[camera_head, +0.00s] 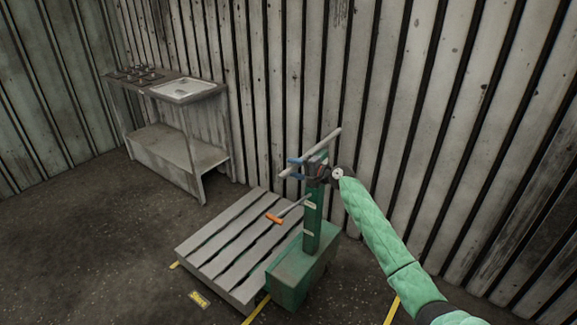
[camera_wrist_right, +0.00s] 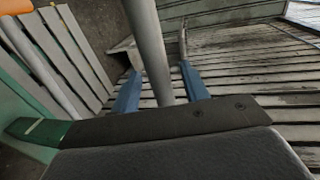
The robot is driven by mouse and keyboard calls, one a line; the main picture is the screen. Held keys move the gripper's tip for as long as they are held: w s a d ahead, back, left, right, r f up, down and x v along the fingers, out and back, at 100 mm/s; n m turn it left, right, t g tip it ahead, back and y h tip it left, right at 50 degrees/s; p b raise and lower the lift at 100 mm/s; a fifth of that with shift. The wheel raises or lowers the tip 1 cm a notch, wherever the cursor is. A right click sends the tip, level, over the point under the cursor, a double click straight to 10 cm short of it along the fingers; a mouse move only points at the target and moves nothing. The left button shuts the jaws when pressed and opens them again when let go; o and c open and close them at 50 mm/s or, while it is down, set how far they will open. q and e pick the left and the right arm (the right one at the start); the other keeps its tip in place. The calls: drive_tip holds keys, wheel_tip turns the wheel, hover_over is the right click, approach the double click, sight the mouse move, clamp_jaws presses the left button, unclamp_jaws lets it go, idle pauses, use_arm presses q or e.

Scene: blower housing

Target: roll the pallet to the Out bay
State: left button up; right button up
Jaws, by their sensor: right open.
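A slatted grey wooden pallet (camera_head: 228,243) lies low on the floor against a green truck body (camera_head: 296,278). A green post (camera_head: 312,222) rises from the body and carries a grey crossbar handle (camera_head: 325,146). An orange-tipped lever (camera_head: 274,218) sticks out from the post over the pallet. My right gripper (camera_head: 295,168) is open at the handle. In the right wrist view the grey bar (camera_wrist_right: 148,38) runs between its two blue fingers (camera_wrist_right: 158,88). My left gripper is not in view. A yellow floor label (camera_head: 199,299) lies before the pallet; its words are too small to read.
A metal bench with a sink (camera_head: 186,88) and a lower shelf stands at the back left by the wall. A corrugated wall (camera_head: 440,130) is close behind the truck and pallet. Yellow floor lines (camera_head: 257,308) show around the truck. The dark floor at left is clear.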

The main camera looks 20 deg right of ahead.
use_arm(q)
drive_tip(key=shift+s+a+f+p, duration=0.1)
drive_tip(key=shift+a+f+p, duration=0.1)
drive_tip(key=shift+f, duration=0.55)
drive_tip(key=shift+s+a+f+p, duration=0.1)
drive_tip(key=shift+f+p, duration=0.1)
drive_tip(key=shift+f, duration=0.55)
use_arm(e)
drive_tip(key=shift+x, duration=1.6)
drive_tip(key=shift+f, duration=0.1)
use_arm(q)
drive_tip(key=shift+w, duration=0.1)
use_arm(e)
clamp_jaws()
